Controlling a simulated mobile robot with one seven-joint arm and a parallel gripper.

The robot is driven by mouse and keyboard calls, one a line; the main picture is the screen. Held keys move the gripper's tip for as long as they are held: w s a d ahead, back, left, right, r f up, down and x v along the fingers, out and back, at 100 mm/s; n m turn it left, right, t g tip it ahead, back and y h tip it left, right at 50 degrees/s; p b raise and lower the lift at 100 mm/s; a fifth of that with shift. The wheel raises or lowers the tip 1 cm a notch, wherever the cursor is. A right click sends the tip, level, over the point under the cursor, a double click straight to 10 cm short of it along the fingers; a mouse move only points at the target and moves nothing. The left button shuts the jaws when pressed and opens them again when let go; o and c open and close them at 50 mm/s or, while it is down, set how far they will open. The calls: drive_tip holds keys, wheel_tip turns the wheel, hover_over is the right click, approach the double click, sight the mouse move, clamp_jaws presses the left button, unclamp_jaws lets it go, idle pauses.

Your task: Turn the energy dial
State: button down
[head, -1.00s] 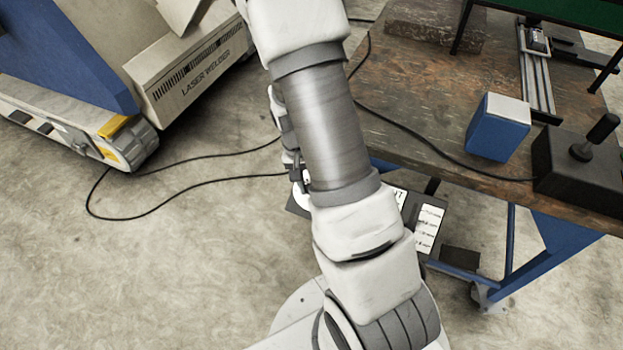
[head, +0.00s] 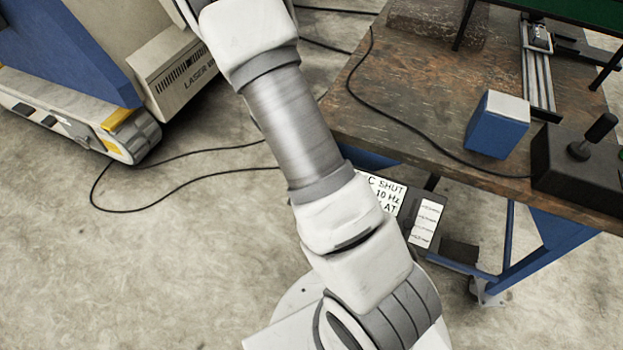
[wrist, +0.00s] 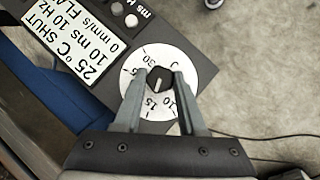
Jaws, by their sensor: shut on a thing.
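In the wrist view a black dial knob (wrist: 158,80) stands at the middle of a round white dial face (wrist: 182,62) with black numbers, 30 and 15 among them. The dial sits on a dark panel (wrist: 90,78). My gripper (wrist: 157,84) has one finger on each side of the knob and is shut on it. The fingers cover parts of the dial face, and no label for the dial is readable. In the head view my arm hides the dial and my gripper.
A white display (wrist: 82,38) reading 25 °C, SHUT, 10 ms, 10 Hz shares the panel, with small knobs (wrist: 131,20) near it. A worn table (head: 420,90) carries a blue box (head: 497,125) and a black joystick box (head: 575,170). Cables cross the floor by a laser welder (head: 180,75).

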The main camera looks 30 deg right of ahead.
drive_tip(key=shift+c, duration=2.4)
unclamp_jaws()
drive_tip(key=p+v, duration=0.3)
drive_tip(key=v, duration=1.4)
drive_tip(key=shift+r+p, duration=0.2)
drive_tip(key=shift+p, duration=0.2)
drive_tip(key=shift+a, duration=0.15)
drive_tip(key=s+a+r+n+t+y+p, duration=0.1)
drive_tip(key=s+r, duration=0.6)
drive_tip(key=r, duration=0.7)
drive_tip(key=s+a+r+n+t+y+p, duration=0.2)
drive_tip(key=s+r+t+p, duration=0.4)
drive_tip(key=r, duration=0.8)
drive_tip(key=shift+s+a+r+n+t+p, duration=0.35)
drive_tip(key=shift+s+a+n+p, duration=0.15)
drive_tip(key=shift+s+a+p, duration=0.5)
drive_tip(key=shift+s+r, duration=0.2)
drive_tip(key=shift+s, duration=0.35)
drive_tip(key=shift+c, duration=0.2)
